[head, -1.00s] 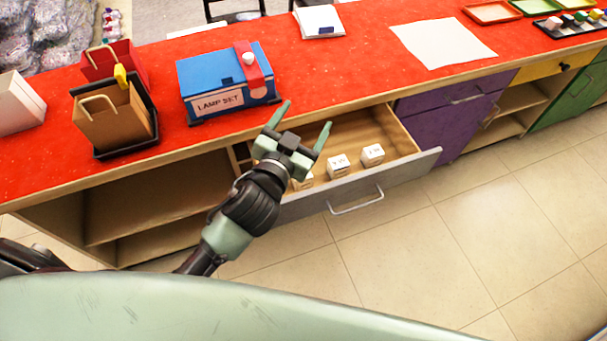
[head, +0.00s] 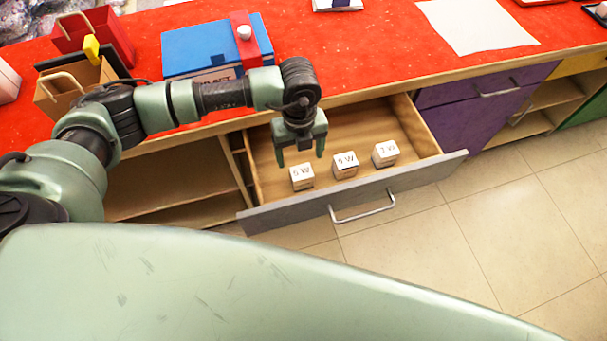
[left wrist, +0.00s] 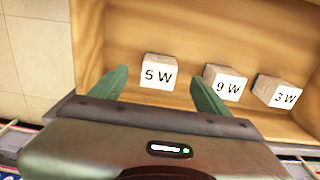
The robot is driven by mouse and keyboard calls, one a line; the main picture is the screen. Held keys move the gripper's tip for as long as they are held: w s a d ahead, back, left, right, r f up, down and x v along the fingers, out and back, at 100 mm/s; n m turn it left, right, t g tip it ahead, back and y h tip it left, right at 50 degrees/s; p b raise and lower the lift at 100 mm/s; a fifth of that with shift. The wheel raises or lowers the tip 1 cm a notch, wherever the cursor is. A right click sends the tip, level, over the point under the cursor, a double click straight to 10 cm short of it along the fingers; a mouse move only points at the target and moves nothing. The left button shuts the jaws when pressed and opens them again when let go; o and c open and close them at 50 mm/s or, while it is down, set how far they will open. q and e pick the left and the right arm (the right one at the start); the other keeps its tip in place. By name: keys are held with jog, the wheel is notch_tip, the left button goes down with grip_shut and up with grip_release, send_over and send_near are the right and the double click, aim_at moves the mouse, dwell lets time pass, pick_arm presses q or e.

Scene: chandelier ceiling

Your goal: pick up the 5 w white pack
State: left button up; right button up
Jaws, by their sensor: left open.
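The 5 W white pack (head: 302,180) is a small white box with black lettering and a brownish lower side. It sits on the floor of the open drawer (head: 290,215), leftmost of three similar packs. It also shows in the left wrist view (left wrist: 158,73), between the two fingers in the picture. My left gripper (head: 301,160) is open and empty, pointing down above the drawer close to the 5 W pack. I see no contact between them. My right gripper is not in view.
The 9 W pack (head: 345,166) and the 3 W pack (head: 385,154) sit to the right in the same drawer. The red counter (head: 370,50) overhangs the drawer's back. A blue lamp set box (head: 205,50) stands on it. The drawer's rear floor is clear.

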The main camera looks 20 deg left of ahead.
aim_at(300, 169)
pick_arm(q)
notch_tip(300, 169, down, 3)
jog(key=shift+s+b, duration=0.15)
jog(key=shift+b, duration=0.7)
notch_tip(300, 169, down, 5)
jog(key=b, duration=0.3)
jog(key=shift+s+d, duration=0.1)
jog(key=shift+c, duration=0.6)
jog(key=shift+r, duration=0.1)
jog(key=c, duration=1.3)
jog(key=shift+c, duration=0.2)
jog(key=shift+r, duration=0.1)
